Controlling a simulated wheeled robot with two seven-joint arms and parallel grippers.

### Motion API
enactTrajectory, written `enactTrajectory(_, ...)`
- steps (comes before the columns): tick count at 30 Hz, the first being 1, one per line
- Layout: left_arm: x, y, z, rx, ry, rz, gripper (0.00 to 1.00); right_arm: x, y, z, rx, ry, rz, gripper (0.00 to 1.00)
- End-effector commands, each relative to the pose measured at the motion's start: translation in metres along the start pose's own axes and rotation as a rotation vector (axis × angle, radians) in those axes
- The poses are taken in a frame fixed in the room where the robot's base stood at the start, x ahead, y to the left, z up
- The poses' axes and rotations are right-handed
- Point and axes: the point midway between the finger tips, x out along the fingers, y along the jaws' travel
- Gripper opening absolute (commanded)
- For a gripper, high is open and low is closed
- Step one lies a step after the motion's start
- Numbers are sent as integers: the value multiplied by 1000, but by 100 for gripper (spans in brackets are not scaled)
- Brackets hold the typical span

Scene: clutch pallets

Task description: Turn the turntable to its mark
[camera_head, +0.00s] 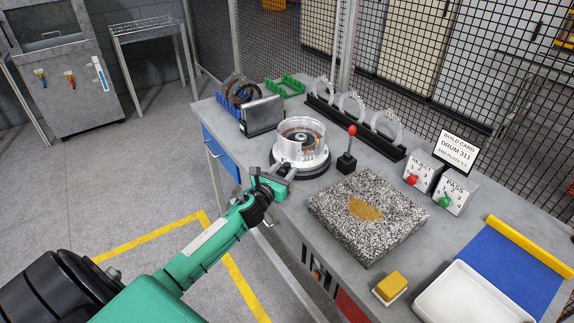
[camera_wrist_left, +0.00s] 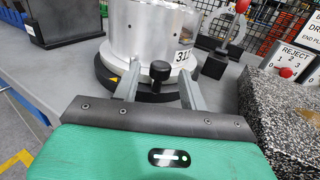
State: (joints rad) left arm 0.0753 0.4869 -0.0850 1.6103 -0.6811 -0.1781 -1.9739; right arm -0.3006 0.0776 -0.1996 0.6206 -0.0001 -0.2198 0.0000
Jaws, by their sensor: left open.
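The turntable (camera_head: 318,168) stands on the grey bench with a round dark base and a pale ring. It carries a silvery drum (camera_head: 302,138) labelled 311. In the left wrist view the drum (camera_wrist_left: 148,32) fills the upper middle, above the turntable's dark rim (camera_wrist_left: 106,72). A small yellow pointer (camera_wrist_left: 114,79) shows on the rim, left of the fingers. A black knob (camera_wrist_left: 159,71) stands up at the near side. My left gripper (camera_head: 281,169) is open at the turntable's near edge, one finger on each side of the knob. Contact cannot be told.
A grey plate holder (camera_head: 262,116) is close behind left. A black rack (camera_head: 355,127) with clear rings stands behind. REJECT (camera_head: 422,170) and PASS (camera_head: 455,190) boxes are farther right.

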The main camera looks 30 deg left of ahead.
Motion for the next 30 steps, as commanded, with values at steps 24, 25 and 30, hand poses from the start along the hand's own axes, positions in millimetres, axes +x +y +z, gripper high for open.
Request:
enactTrajectory(24,24,0,0,0,0,0,2,-4,5,1,-3,-2,5,36)
enactTrajectory(25,24,0,0,0,0,0,0,-4,5,1,-3,-2,5,36)
enactTrajectory(30,24,1,0,1,0,-1,0,-4,5,1,-3,-2,5,36)
